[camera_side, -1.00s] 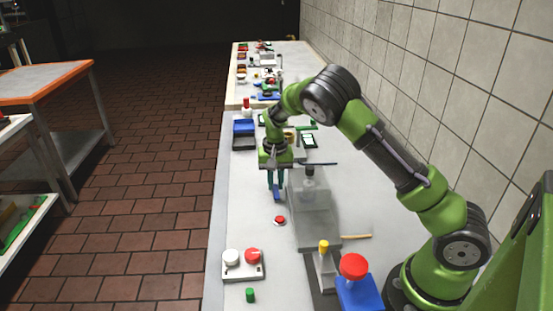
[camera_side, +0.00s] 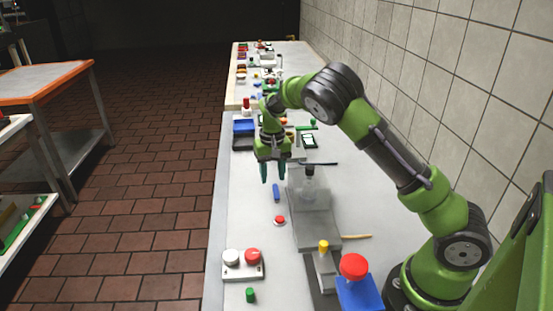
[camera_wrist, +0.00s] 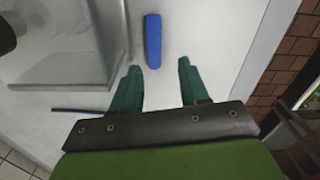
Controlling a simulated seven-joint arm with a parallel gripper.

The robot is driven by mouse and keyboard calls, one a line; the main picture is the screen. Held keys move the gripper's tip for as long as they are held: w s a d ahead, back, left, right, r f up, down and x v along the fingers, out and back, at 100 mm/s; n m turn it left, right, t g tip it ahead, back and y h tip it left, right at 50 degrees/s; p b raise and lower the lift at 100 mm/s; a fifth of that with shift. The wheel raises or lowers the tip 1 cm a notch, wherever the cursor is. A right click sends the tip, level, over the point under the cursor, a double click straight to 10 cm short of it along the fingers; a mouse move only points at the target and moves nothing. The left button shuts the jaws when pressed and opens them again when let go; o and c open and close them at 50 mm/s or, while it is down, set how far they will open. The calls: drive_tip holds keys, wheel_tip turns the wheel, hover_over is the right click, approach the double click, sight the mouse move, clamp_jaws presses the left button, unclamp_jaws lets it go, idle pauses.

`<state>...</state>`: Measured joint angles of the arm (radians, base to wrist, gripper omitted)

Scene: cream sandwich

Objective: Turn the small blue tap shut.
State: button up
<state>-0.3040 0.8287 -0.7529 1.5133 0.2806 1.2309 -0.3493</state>
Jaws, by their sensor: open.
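The small blue tap shows as a narrow blue handle (camera_side: 276,192) on the pale table, left of the clear box. In the wrist view the blue handle (camera_wrist: 153,41) stands out past my fingertips, nearly in line with the gap between them and a little toward the left finger. My gripper (camera_side: 274,174) is open and empty. It hangs above and behind the handle, apart from it. Both dark green fingers also show in the wrist view (camera_wrist: 158,80). What lies under the handle is hidden.
A clear box (camera_side: 312,205) stands close to the right of the handle. A red button (camera_side: 280,221) lies in front of it. A white unit with two round knobs (camera_side: 243,266) is nearer the camera. The table's left edge is close, with bare table between.

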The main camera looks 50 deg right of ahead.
sight(273, 187)
wheel_tip(273, 187, up, 14)
drive_tip(key=s+a+r+n+t+y, duration=0.1)
drive_tip(key=s+a+t, duration=0.1)
drive_tip(key=s+a, duration=0.4)
drive_tip(key=s+a+r+n+t, duration=0.1)
drive_tip(key=s+a, duration=0.4)
drive_tip(key=s, duration=0.9)
drive_tip(key=shift+a+r+n+t+y, duration=0.15)
drive_tip(key=shift+a+n+t+y, duration=0.25)
drive_tip(key=shift+t, duration=0.4)
drive_tip(key=shift+s, duration=0.1)
drive_tip(key=shift+s+a+r+t, duration=0.15)
drive_tip(key=shift+s+r+t, duration=0.5)
drive_tip(key=shift+s+r, duration=0.3)
drive_tip(key=shift+s+a+r+t, duration=0.15)
drive_tip(key=shift+s+r+t, duration=0.55)
drive_tip(key=shift+s, duration=0.3)
